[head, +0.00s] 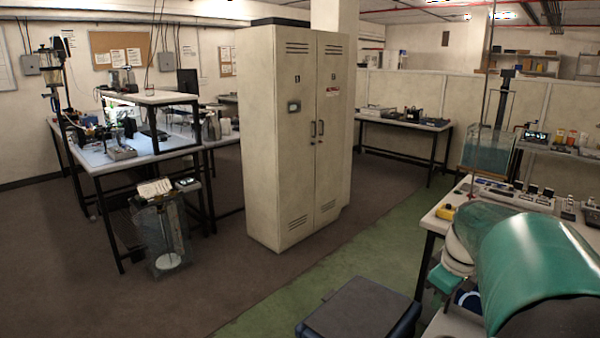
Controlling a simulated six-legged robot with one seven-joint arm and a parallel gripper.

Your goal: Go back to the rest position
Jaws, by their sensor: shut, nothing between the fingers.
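My gripper is not in view in the head view, and neither is any part of my arm that I can make out for sure. A large green, glossy, curved cover (545,255) fills the lower right, close to the camera. I cannot tell whether either one is the sealed cylinder.
A tall beige two-door cabinet (290,140) stands shut in the middle. A left workbench (105,163) holds instruments. A right bench (437,222) carries devices and a tank (487,155). A dark flat-topped block (360,312) is at the bottom. The brown floor (200,290) is mostly clear.

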